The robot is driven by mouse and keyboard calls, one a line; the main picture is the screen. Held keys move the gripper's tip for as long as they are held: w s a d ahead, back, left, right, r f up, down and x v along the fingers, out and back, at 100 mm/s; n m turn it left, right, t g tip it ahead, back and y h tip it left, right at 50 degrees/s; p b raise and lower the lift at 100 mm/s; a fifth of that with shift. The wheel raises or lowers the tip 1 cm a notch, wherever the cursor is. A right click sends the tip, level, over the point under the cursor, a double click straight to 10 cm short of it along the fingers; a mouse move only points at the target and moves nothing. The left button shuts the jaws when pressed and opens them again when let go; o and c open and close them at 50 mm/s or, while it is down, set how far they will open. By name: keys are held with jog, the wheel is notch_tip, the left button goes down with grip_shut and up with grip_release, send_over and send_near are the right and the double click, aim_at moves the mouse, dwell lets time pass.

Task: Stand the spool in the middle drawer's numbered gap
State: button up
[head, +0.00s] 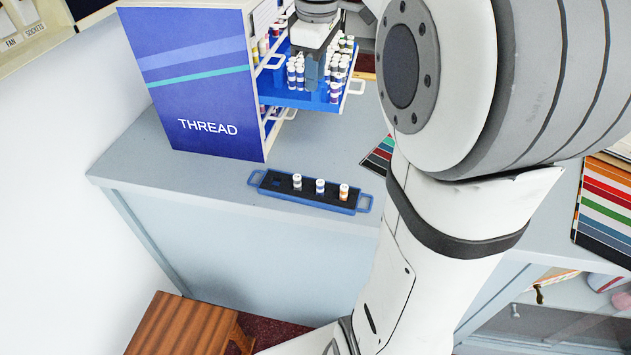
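My gripper (311,82) points down into an open blue drawer (287,99) of the thread cabinet (195,80). A dark finger shows among the spools; the other finger and anything between them are hidden, so I cannot tell whether it is open or holds a spool. Small white-capped spools stand in the drawer on both sides, a left group (295,74) and a right group (338,72). Any numbered gap is hidden or too small to make out. A blue tray with a black insert (262,189) on the counter holds three upright spools, one white (297,182), one blue-banded (320,187), one orange-banded (343,192).
The grey counter (150,160) is clear around the tray. Striped colour cards (605,205) lie at the right, and a smaller card (378,155) lies partly behind my arm. A wooden stool (185,325) stands below.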

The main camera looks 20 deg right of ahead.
jog(key=s+a+f+m+t, duration=0.1)
jog(key=s+a+f+m, duration=0.2)
jog(key=s+f, duration=0.3)
jog(key=s+a+f+m+t, duration=0.1)
jog(key=s+a+f+m, duration=0.3)
jog(key=s, duration=0.7)
notch_tip(320, 180, down, 3)
jog(key=m, duration=0.2)
jog(key=shift+s+m, duration=0.3)
jog(key=shift+s, duration=0.05)
